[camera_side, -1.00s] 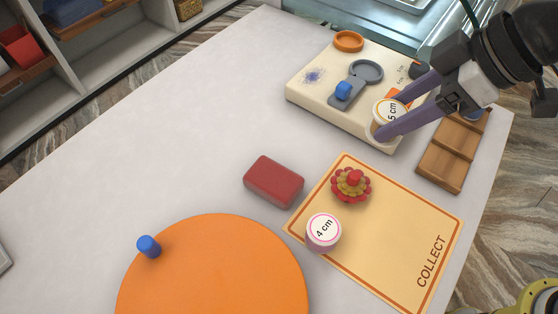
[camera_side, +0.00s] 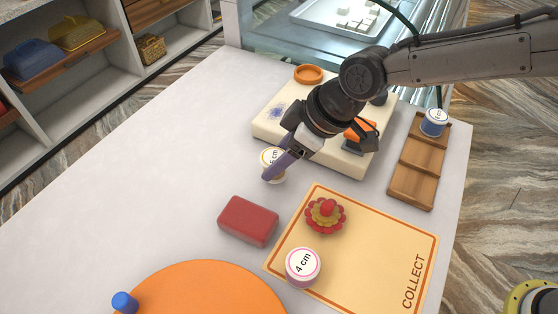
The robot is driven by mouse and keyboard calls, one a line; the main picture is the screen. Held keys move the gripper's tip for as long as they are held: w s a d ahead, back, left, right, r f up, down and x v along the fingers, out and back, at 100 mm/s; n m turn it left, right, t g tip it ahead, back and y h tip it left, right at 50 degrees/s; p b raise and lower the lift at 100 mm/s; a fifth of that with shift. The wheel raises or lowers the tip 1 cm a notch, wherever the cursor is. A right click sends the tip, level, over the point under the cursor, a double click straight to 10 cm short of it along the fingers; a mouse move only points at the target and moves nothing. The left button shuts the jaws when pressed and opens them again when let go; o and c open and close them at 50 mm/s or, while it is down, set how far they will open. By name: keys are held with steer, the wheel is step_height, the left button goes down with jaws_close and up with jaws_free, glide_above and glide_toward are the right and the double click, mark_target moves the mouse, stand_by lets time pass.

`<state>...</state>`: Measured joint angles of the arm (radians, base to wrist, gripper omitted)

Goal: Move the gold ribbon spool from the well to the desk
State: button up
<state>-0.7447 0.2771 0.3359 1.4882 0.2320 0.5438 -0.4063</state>
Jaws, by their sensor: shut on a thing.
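The gold ribbon spool (camera_side: 270,160), with a white top that reads 5 cm, is upright in my gripper (camera_side: 277,172). One purple finger crosses its front right side, and the other finger is mostly hidden. The spool is off the left front edge of the cream block (camera_side: 262,132), over the pale desk (camera_side: 150,160). I cannot tell whether it touches the desk. My wrist covers the middle of the block, and I cannot make out the well.
A dark red box (camera_side: 248,220) sits just in front of the spool. The COLLECT mat (camera_side: 370,250) holds a pink 4 cm spool (camera_side: 302,267) and a red-gold flower-shaped piece (camera_side: 326,214). A wooden rack (camera_side: 415,178) holds a blue spool (camera_side: 433,123). An orange disc (camera_side: 210,290) lies front left. The left desk is clear.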

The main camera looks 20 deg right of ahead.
steer(key=shift+f, duration=0.9)
steer(key=shift+f, duration=0.15)
steer(key=o, duration=1.4)
steer(key=shift+c, duration=0.2)
steer(key=shift+r, duration=0.3)
steer(key=v, duration=1.1)
steer(key=shift+d+r, duration=0.2)
steer(key=shift+r, duration=0.1)
